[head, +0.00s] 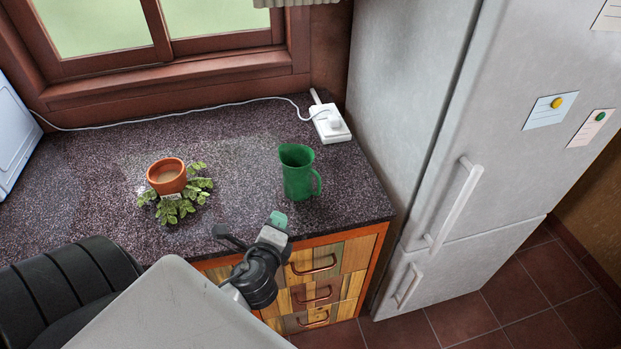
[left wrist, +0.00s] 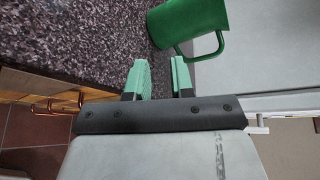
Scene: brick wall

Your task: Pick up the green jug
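The green jug (head: 298,174) stands upright on the speckled dark countertop, near its right end, with its handle to the right. My left gripper (head: 279,219) is at the counter's front edge, just in front of the jug and apart from it. In the left wrist view the jug (left wrist: 188,22) is at the top, with its handle toward the fingers. The two green fingertips of the left gripper (left wrist: 159,76) are apart with nothing between them, so it is open and empty. My right gripper does not show in either view.
A tall fridge (head: 408,90) stands to the right. Drawers with handles (head: 313,265) are below the counter. Bare counter lies between plant and jug.

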